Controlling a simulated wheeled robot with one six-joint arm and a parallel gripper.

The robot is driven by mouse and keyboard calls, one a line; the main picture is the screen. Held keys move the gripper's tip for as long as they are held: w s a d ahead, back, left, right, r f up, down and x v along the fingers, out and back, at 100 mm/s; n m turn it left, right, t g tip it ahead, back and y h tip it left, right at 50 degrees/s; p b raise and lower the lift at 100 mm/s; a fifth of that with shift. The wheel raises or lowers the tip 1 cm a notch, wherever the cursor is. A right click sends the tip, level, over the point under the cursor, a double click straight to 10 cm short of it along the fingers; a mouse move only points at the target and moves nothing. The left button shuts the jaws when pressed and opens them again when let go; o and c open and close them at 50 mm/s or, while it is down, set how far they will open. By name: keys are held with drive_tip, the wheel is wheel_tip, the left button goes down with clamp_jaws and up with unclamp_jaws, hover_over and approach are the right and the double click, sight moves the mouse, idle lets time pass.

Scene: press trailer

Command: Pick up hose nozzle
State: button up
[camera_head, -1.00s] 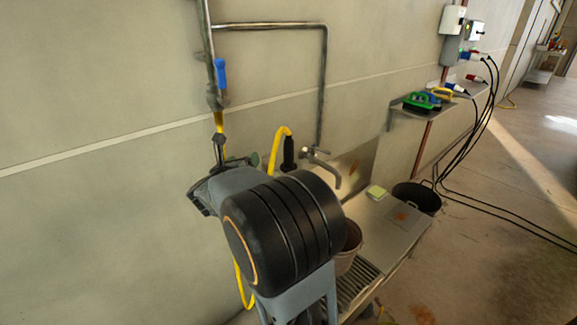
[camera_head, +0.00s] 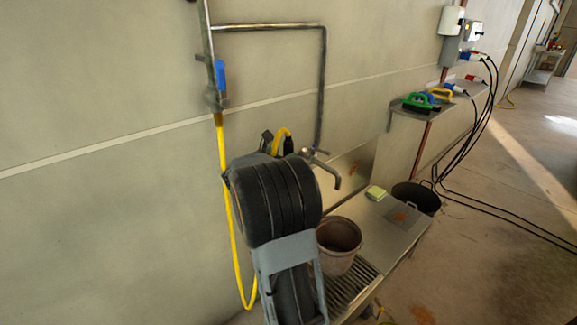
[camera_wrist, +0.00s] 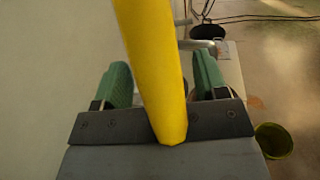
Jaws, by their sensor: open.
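The hose nozzle (camera_head: 288,146) is black, at the end of the bent yellow hose (camera_head: 281,132) by the wall in the head view. Only its upper part shows there; my arm hides the rest. In the wrist view the yellow hose (camera_wrist: 150,60) runs close to the camera and crosses the space between the fingers in the picture. My gripper (camera_wrist: 163,80) is open, with one green-padded finger on each side of the hose. I cannot tell whether the hose lies between the pads or nearer the camera. The nozzle is not clear in the wrist view.
A metal tap (camera_head: 333,172) stands just right of the nozzle. A bucket (camera_head: 338,240) sits on the sink grate (camera_head: 353,287). A vertical wall pipe with a blue-handled valve (camera_head: 220,78) is at left.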

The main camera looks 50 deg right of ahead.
sight(292, 150)
drive_tip(key=shift+w+d+f, duration=0.1)
drive_tip(key=shift+w+d, duration=0.05)
drive_tip(key=shift+d, duration=1.15)
drive_tip(key=shift+w+d+f, duration=0.1)
drive_tip(key=shift+d, duration=1.15)
drive_tip(key=shift+c, duration=0.5)
drive_tip(key=shift+r, duration=0.1)
drive_tip(key=c, duration=0.9)
